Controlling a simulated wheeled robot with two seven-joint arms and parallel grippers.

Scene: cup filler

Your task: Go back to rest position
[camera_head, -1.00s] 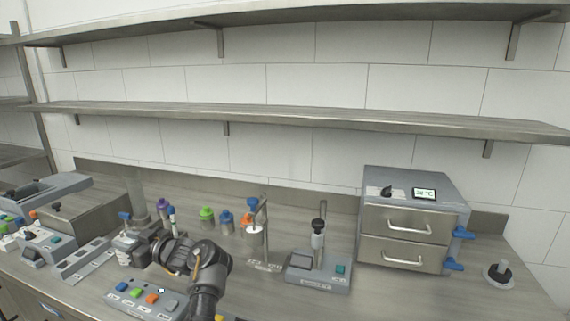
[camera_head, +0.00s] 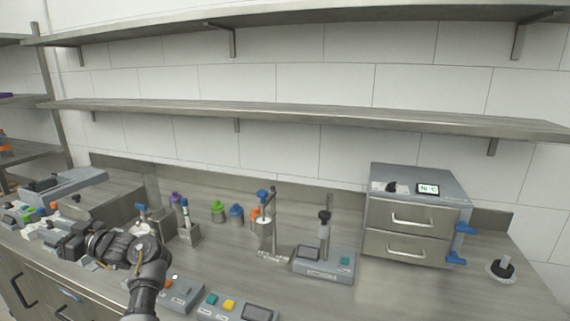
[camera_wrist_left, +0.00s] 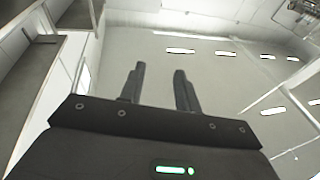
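My left gripper (camera_head: 62,244) is at the lower left of the head view, over the left part of the counter, with its dark arm folded towards the left. The left wrist view shows its two dark fingers (camera_wrist_left: 159,78) apart, with nothing between them. That view looks up towards the ceiling lights. My right gripper is in neither view.
On the counter (camera_head: 400,295) stand a two-drawer grey device (camera_head: 415,215), a press-like stand (camera_head: 323,262), a dispenser stand (camera_head: 272,225), and small capped bottles (camera_head: 237,216). A button panel (camera_head: 228,308) is at the front. Shelves (camera_head: 300,112) run above.

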